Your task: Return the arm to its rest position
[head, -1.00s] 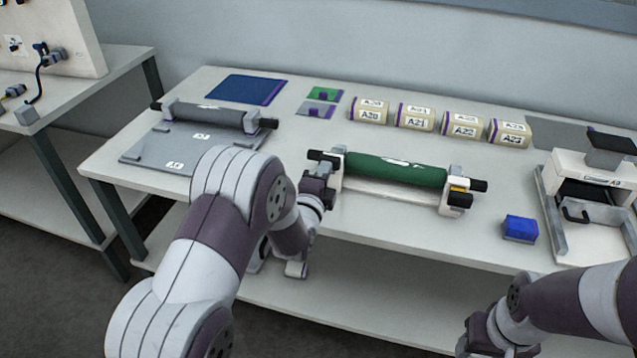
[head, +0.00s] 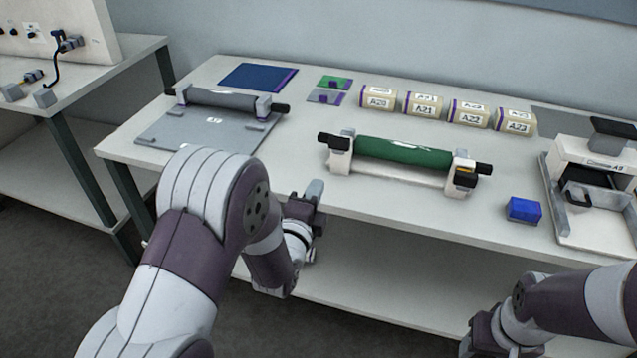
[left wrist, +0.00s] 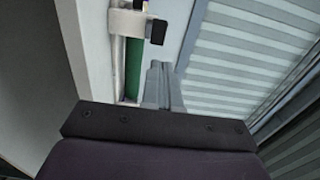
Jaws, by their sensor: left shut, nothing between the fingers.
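My left gripper (head: 314,196) is at the table's front edge, below and left of the green roller (head: 404,151) on its white stand. It is shut and empty, apart from the stand. In the left wrist view my left gripper's fingers (left wrist: 158,86) are together, with the stand's black knob (left wrist: 158,31) and part of the green roller (left wrist: 133,68) beyond them. My right arm (head: 575,303) comes in at the lower right; its gripper's fingers are not visible.
The white table (head: 330,226) holds a grey plate with a roller (head: 222,100) at left, several labelled rolls (head: 424,104) at the back, a blue block (head: 523,209) and a white device (head: 590,170) at right. A second table (head: 100,75) stands at far left.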

